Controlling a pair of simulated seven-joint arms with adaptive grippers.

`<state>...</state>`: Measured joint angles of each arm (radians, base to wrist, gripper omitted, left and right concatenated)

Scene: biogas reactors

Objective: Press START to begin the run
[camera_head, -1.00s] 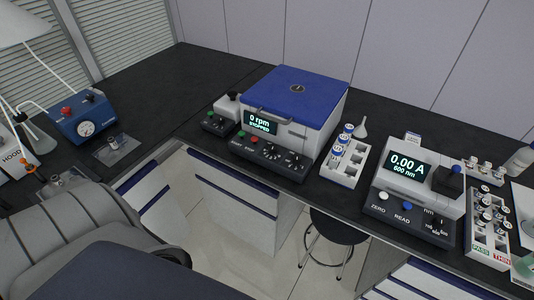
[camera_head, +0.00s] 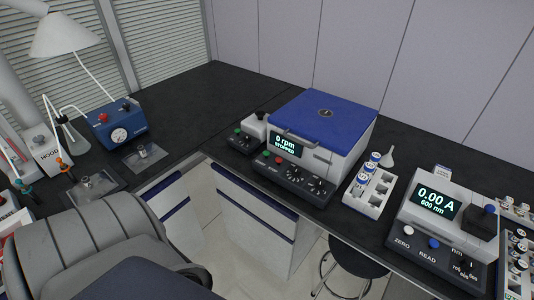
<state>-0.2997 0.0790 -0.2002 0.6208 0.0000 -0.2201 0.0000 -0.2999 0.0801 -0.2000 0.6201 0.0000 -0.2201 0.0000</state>
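The centrifuge (camera_head: 325,122) with a shut blue lid stands on the black bench in the middle of the view. Its screen (camera_head: 286,145) reads 0 rpm STOPPED. Its front panel has a small green button (camera_head: 267,154), a red button (camera_head: 279,160) beside it and several dark knobs. The labels on the buttons are too small to read. A small control box (camera_head: 243,141) with a green button stands just left of the centrifuge. Neither of my grippers is in view.
A rack of capped vials (camera_head: 370,188) and a photometer (camera_head: 438,222) reading 0.00 A stand to the right. A stool (camera_head: 358,258) stands below the bench.

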